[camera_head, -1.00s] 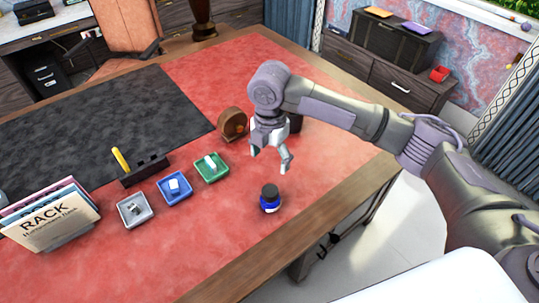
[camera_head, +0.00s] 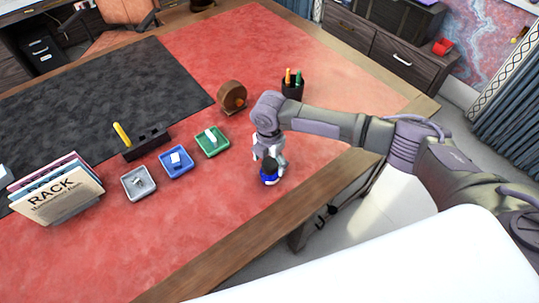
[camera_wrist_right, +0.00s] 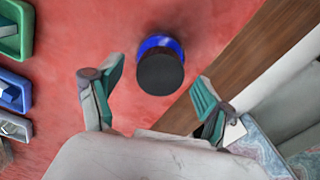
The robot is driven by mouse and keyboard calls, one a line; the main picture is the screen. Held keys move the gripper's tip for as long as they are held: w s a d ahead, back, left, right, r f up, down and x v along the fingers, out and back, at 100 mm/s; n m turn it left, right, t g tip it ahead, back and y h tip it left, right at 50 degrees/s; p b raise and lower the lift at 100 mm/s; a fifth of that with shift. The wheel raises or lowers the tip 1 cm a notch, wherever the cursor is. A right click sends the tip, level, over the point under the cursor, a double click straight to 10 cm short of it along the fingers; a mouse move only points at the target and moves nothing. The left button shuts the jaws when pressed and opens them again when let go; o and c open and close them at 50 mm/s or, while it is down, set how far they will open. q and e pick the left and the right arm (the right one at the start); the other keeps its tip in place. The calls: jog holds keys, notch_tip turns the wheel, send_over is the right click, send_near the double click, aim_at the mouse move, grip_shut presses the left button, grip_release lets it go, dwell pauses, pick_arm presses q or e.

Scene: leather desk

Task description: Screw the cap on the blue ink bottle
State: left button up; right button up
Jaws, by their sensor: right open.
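The blue ink bottle (camera_head: 269,179) stands upright on the red leather desk near its front edge, with a black cap (camera_head: 270,166) on top. In the right wrist view the round black cap (camera_wrist_right: 160,73) hides most of the bottle, and only a blue rim (camera_wrist_right: 160,42) shows. My right gripper (camera_head: 268,160) is right at the bottle in the head view. In the wrist view the right gripper (camera_wrist_right: 152,98) is open, one finger to each side and below the cap in the picture, touching neither. How tightly the cap sits cannot be told. My left gripper is not in view.
Grey (camera_head: 138,189), blue (camera_head: 185,165) and green (camera_head: 222,142) trays with small items lie left of the bottle. A pen holder (camera_head: 293,88) and a brown round object (camera_head: 231,95) stand behind. A folder rack (camera_head: 60,195) is far left. The desk's wooden edge (camera_head: 300,205) is close.

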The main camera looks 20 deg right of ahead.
jog(key=c, duration=1.2)
jog(key=shift+f, duration=0.1)
